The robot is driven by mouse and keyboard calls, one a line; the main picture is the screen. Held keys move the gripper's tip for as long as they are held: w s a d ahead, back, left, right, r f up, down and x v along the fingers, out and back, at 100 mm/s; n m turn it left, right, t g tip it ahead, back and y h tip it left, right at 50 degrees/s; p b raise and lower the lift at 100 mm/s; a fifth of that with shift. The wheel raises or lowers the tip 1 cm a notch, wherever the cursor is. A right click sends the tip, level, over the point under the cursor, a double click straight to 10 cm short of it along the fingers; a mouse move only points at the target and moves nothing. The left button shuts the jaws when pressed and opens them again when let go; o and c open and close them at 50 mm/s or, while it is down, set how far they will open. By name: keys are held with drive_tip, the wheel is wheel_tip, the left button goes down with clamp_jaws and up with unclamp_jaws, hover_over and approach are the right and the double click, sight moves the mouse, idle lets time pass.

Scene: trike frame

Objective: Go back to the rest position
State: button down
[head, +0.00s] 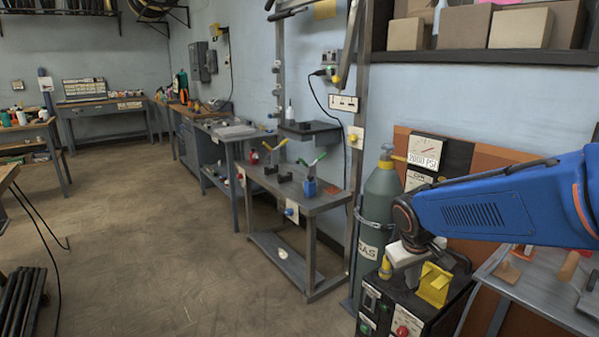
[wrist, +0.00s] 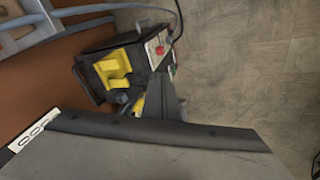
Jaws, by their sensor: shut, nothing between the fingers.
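My gripper (head: 408,256) hangs from the end of my blue arm at the right of the head view, pointing down. It is shut and empty. It is over or beside the black machine (head: 398,303), close to a yellow bracket (head: 434,285) on top of it; I cannot tell the exact gap. In the wrist view the yellow bracket (wrist: 114,68) sits on the machine, left of a grey finger-like part (wrist: 166,95). A large grey surface fills the bottom of that view and hides what is below.
A grey-green gas cylinder (head: 382,195) stands just left of my gripper. A bench (head: 545,290) with small blocks is at the right. A two-level cart (head: 315,205) stands left of the cylinder. The floor (head: 170,240) in the middle is clear.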

drive_tip(key=s+r+m+t+y, duration=0.1)
drive_tip(key=s+r+m+y, duration=0.1)
drive_tip(key=s, duration=2)
drive_tip(key=shift+r+m+t, duration=0.3)
drive_tip(key=shift+r+m, duration=0.1)
drive_tip(key=shift+r, duration=0.25)
drive_tip(key=shift+s+d, duration=0.1)
